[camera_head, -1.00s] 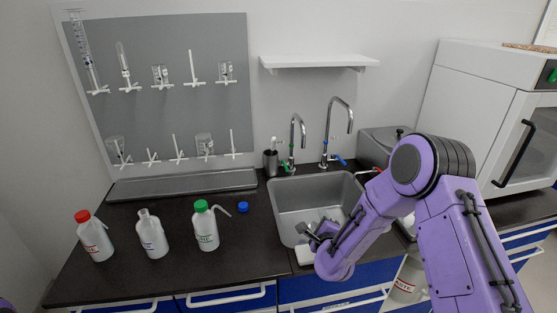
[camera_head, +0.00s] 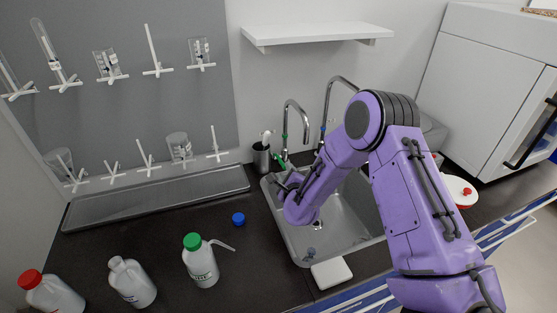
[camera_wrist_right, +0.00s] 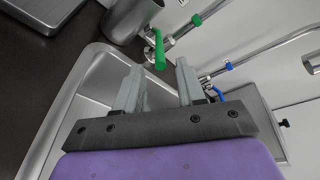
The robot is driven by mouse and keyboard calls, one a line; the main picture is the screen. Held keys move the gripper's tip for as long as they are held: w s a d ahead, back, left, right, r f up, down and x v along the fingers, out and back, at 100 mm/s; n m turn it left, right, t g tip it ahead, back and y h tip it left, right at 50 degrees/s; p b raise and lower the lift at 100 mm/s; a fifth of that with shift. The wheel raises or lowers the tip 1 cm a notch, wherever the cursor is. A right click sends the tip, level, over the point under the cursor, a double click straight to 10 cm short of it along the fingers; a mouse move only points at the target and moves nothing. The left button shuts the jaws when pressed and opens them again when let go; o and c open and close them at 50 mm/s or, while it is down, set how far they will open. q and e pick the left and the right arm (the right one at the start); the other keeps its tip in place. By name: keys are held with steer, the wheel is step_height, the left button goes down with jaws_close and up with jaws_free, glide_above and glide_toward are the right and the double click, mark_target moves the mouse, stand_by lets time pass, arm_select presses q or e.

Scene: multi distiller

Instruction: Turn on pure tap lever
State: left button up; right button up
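Two gooseneck taps stand behind the sink, the left one (camera_head: 286,120) with a green lever (camera_head: 279,160). The right tap (camera_head: 329,95) has a blue lever, which my arm hides in the head view; this blue lever (camera_wrist_right: 217,93) shows in the wrist view, right of my fingers. I cannot read which tap is the pure one. My right gripper (camera_head: 284,180) is over the sink's back left corner. In the wrist view, the right gripper (camera_wrist_right: 159,78) is open and empty, with the green lever (camera_wrist_right: 158,50) just beyond the gap between its fingertips, apparently apart from them. My left gripper is out of view.
The steel sink (camera_head: 352,222) lies under my right arm. A dark cup (camera_head: 261,158) stands close left of the green lever. A green-capped bottle (camera_head: 201,262), a blue cap (camera_head: 238,218) and a white block (camera_head: 331,273) are on the counter. A shelf (camera_head: 315,35) hangs above.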

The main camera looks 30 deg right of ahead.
mark_target(282, 162)
steer(key=p+x, duration=0.1)
steer(key=x, duration=0.6)
steer(key=shift+w+f, duration=0.25)
steer(key=shift+w, duration=0.15)
steer(key=shift+s+r, duration=0.3)
steer(key=shift+r, duration=0.05)
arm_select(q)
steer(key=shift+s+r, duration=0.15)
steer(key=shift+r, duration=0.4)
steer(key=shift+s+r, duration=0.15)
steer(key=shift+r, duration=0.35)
arm_select(e)
steer(key=shift+w+f, duration=0.1)
jaws_close()
